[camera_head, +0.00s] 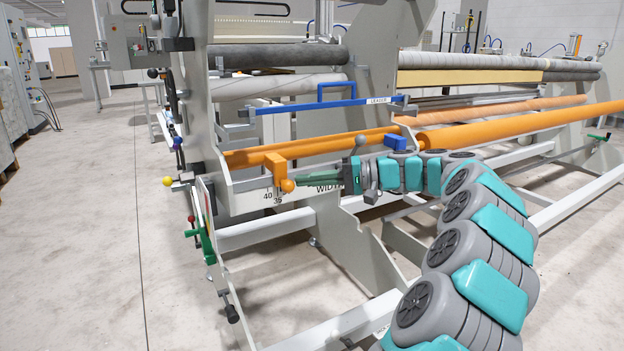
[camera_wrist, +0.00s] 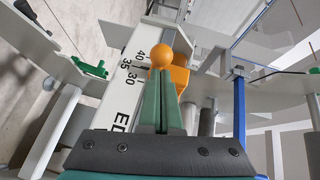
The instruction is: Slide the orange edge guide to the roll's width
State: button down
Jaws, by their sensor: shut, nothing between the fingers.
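The orange edge guide (camera_head: 277,169) is a block with a round orange knob, sitting on a white scale plate (camera_head: 244,199) marked with numbers. In the wrist view the guide (camera_wrist: 180,77) and its knob stand just beyond my fingertips, by the 30 and 40 marks. My gripper (camera_head: 300,180) points left at the knob; its green fingers are together and empty. In the wrist view the fingertips (camera_wrist: 162,80) are at or very near the knob; I cannot tell whether they touch. Orange rolls (camera_head: 530,124) lie to the right and behind the guide.
A blue bar (camera_head: 325,106) with a label spans above the guide. Grey upright frame plates (camera_head: 205,130) stand left of it. Levers with green and red handles (camera_head: 205,240) stick out at the lower left. White rails (camera_head: 340,322) run below my arm. The floor at left is clear.

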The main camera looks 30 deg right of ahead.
jog(key=shift+s+a, duration=0.1)
jog(key=shift+a, duration=0.5)
jog(key=shift+d, duration=0.15)
